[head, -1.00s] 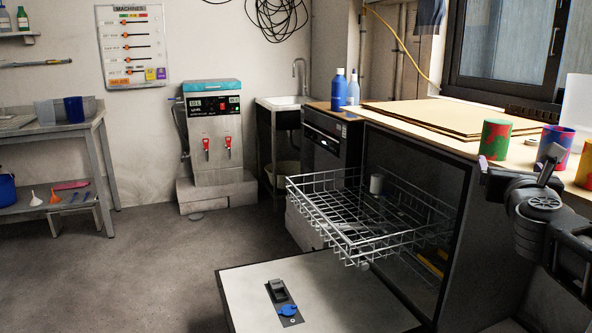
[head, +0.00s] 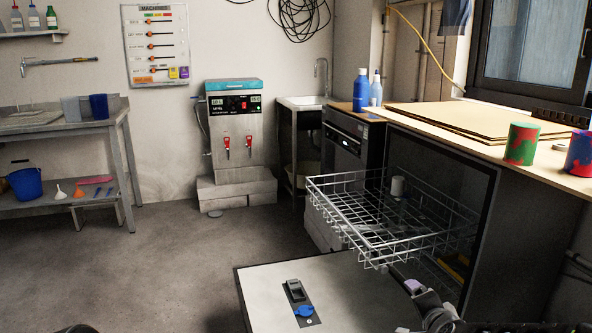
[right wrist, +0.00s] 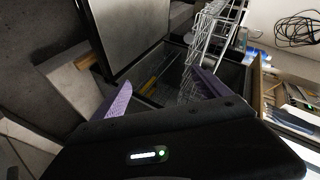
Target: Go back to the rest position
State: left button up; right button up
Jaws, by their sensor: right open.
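My right gripper (head: 414,288) is low at the lower right of the head view, in front of the open machine and below its wire rack (head: 395,215). In the right wrist view its two purple fingers (right wrist: 162,93) are spread apart with nothing between them. My left gripper is not in the head view; only a small dark shape shows at the bottom left edge, too little to identify. The rack is pulled out of the dark machine cabinet (head: 535,235), and its door (head: 265,285) is folded down.
A red-green cup (head: 522,144) and a red-blue cup (head: 580,153) stand on the wooden counter (head: 480,150). A small white cup (head: 398,186) is at the rack. A blue bucket (head: 25,184) is on the left shelf. The floor (head: 150,270) at left is clear.

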jog(key=s+a+f+n+g+y, duration=0.25)
jog(key=s+a+f+n, duration=0.3)
jog(key=f, duration=0.65)
jog(key=s+a+f+n+g+y, duration=0.1)
jog(key=s+a+f+n+g, duration=0.25)
jog(key=s+a+f, duration=0.55)
jog(key=s+a+f+n+g+y+p, duration=0.1)
jog(key=s+a+f+n+g, duration=0.15)
jog(key=s+f, duration=0.55)
jog(key=s+a+f+n+g+y, duration=0.1)
jog(key=s+a+f+g, duration=0.4)
jog(key=s, duration=0.6)
pick_arm(q)
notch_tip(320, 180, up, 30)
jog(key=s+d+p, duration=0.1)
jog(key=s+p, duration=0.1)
jog(key=p, duration=2.7)
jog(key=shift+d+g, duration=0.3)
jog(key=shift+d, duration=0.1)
pick_arm(e)
notch_tip(320, 180, up, 28)
jog(key=s+t, duration=0.1)
jog(key=t, duration=0.1)
jog(key=shift+r, duration=0.1)
